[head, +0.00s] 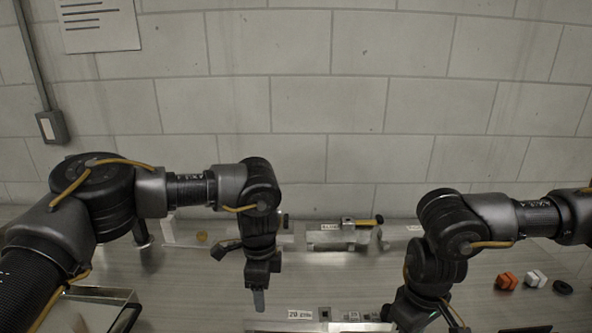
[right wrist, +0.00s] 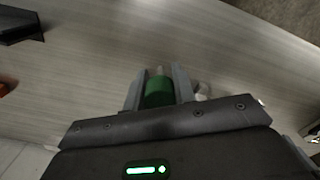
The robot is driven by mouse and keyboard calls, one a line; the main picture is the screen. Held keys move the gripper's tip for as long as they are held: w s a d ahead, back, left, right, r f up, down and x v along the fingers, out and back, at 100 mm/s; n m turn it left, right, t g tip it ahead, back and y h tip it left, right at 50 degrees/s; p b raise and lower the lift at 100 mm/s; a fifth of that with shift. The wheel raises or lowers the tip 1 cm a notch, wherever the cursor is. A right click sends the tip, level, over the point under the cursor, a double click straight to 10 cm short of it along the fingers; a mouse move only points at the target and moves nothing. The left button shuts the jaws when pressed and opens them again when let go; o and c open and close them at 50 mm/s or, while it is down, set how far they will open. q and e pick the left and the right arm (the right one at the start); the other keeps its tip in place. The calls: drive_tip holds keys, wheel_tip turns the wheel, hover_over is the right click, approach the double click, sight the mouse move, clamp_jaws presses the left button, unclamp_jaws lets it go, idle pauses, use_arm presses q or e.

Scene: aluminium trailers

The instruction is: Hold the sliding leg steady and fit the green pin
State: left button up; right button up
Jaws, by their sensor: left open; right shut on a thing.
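The green pin (right wrist: 158,92) sits between the two grey fingers of my right gripper (right wrist: 158,76), which is shut on it, in the right wrist view. A pale tip sticks out beyond its green body. In the head view my right arm's lower end reaches the bottom edge, and its fingers and the pin are hidden. My left gripper (head: 259,299) is open and empty, pointing down above the bench, seen nearly edge-on. Below it, a light metal bar (head: 305,327) with labelled parts shows at the bottom edge. I cannot tell which part is the sliding leg.
A metal fixture (head: 335,239) with a yellow-and-black piece stands at the back of the bench. Orange (head: 507,281) and white (head: 536,279) blocks and a black ring (head: 564,287) lie at the right. A metal-edged tray (head: 92,294) is at the lower left. A block wall closes the back.

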sight(265, 313)
use_arm(q)
drive_tip(key=shift+f, duration=6)
drive_tip(key=c, duration=1.3)
use_arm(e)
drive_tip(key=w+a+r, duration=0.3)
drive_tip(key=w+a, duration=0.7)
drive_tip(key=a, duration=0.5)
drive_tip(key=shift+w, duration=0.4)
drive_tip(key=shift+a, duration=0.1)
